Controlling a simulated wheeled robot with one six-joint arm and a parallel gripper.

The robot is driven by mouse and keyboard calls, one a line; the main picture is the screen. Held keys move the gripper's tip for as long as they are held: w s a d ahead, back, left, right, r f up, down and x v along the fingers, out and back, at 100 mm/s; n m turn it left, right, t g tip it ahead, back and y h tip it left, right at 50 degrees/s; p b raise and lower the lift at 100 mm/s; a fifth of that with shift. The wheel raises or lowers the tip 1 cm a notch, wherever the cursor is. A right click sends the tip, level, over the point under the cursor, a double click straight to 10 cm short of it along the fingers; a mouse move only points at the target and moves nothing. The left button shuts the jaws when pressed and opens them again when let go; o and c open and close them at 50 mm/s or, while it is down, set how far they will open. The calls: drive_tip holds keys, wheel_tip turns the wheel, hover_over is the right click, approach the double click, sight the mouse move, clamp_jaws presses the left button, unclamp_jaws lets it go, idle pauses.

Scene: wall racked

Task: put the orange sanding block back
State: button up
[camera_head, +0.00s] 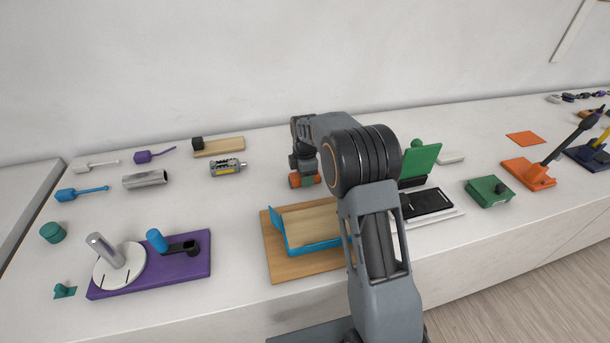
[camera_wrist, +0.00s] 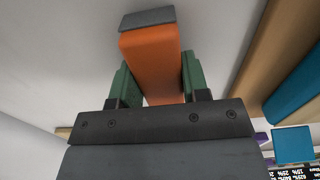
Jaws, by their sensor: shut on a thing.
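The orange sanding block (camera_wrist: 150,56) is between the green fingers of my gripper (camera_wrist: 156,78) in the wrist view. It has a grey pad (camera_wrist: 148,17) on its far end. In the head view my gripper (camera_head: 303,166) points down behind the wooden board, with the orange block (camera_head: 296,181) at its tip. I cannot tell whether the block touches the bench. The wooden board (camera_head: 270,228) carries a blue-walled holder (camera_head: 279,232); my arm covers its right side.
A purple base (camera_head: 200,262) with a white disc stands front left. A silver-and-yellow cylinder (camera_head: 228,168) and a wooden strip (camera_head: 228,147) lie left of my gripper. Right are a green panel (camera_head: 421,160), a black tray (camera_head: 427,204), a green box (camera_head: 489,191) and an orange stand (camera_head: 528,173).

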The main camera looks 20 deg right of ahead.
drive_tip(key=o, duration=1)
drive_tip(key=shift+f, duration=0.1)
wheel_tip(320, 180, up, 14)
drive_tip(key=s+r+m, duration=0.3)
drive_tip(key=s+m, duration=0.1)
drive_tip(key=s, duration=0.1)
drive_tip(key=s+f+m+t, duration=0.1)
drive_tip(key=s+m, duration=0.3)
drive_tip(key=s, duration=0.3)
drive_tip(key=s+f+m+t, duration=0.1)
drive_tip(key=s+f+m, duration=0.1)
drive_tip(key=s+m, duration=0.3)
drive_tip(key=s+f+m+t+b, duration=0.1)
drive_tip(key=s+m, duration=0.3)
drive_tip(key=s, duration=0.6)
drive_tip(key=shift+a+f+m+t, duration=0.1)
drive_tip(key=shift+f+m+t, duration=0.25)
drive_tip(key=shift+f, duration=0.35)
drive_tip(key=shift+s+f+m, duration=0.25)
drive_tip(key=shift+s+f, duration=0.05)
drive_tip(key=shift+s, duration=0.05)
